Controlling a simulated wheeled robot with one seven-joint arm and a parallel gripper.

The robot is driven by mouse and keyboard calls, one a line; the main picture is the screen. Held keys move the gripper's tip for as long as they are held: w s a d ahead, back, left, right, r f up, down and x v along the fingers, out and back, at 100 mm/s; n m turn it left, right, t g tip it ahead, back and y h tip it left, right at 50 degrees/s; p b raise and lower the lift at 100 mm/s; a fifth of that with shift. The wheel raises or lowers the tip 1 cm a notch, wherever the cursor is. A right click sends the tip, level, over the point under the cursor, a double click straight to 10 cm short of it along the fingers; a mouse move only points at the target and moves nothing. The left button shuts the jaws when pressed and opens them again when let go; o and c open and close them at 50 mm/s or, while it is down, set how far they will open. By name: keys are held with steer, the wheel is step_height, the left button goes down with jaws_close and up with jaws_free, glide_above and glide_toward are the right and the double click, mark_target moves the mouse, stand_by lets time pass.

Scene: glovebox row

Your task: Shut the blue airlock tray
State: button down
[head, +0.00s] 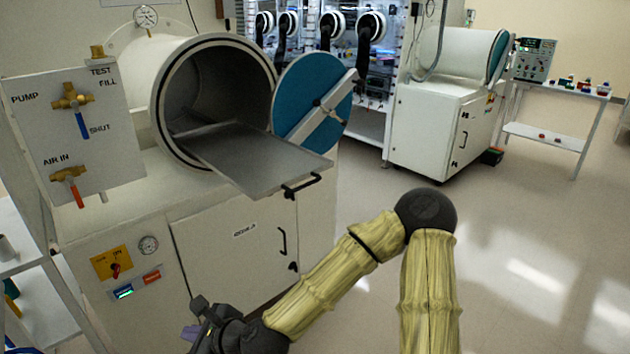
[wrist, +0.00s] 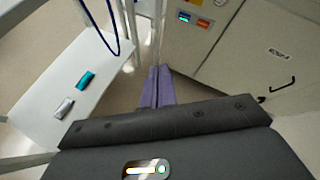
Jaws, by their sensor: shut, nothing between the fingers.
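The airlock with the round blue door (head: 312,98) stands at centre left in the head view, its door swung open to the right. Its flat grey tray (head: 250,155) sticks well out of the round chamber (head: 215,75). A black handle (head: 302,186) sits on the tray's front edge. My gripper (head: 190,332) is low at the bottom left of the head view, in front of the cabinet and well below and left of the tray. Its purple fingers (wrist: 157,85) are together and empty in the wrist view. The tray is not in the wrist view.
A valve panel (head: 75,130) with coloured levers stands left of the chamber. A white shelf (wrist: 65,75) with small items lies left of my fingers. A second airlock (head: 455,110) and a side table (head: 550,135) stand at the right. Floor (head: 530,240) at the right is clear.

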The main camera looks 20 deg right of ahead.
steer(key=s+d+f+n+g+h, duration=0.35)
steer(key=d+f+n, duration=0.45)
steer(key=n, duration=0.4)
steer(key=s+d+r+n+h, duration=0.1)
steer(key=d+r+n+h, duration=0.1)
steer(key=d, duration=0.4)
steer(key=s+d+r+n+g+h, duration=0.1)
steer(key=s+d+r+n, duration=0.1)
steer(key=d+n, duration=0.3)
steer(key=s+d+r+n+h, duration=0.2)
steer(key=d+r+n, duration=0.1)
steer(key=d, duration=0.4)
steer(key=shift+d+r+g+h, duration=0.3)
steer(key=shift+r+g+h, duration=0.05)
steer(key=shift+r, duration=0.05)
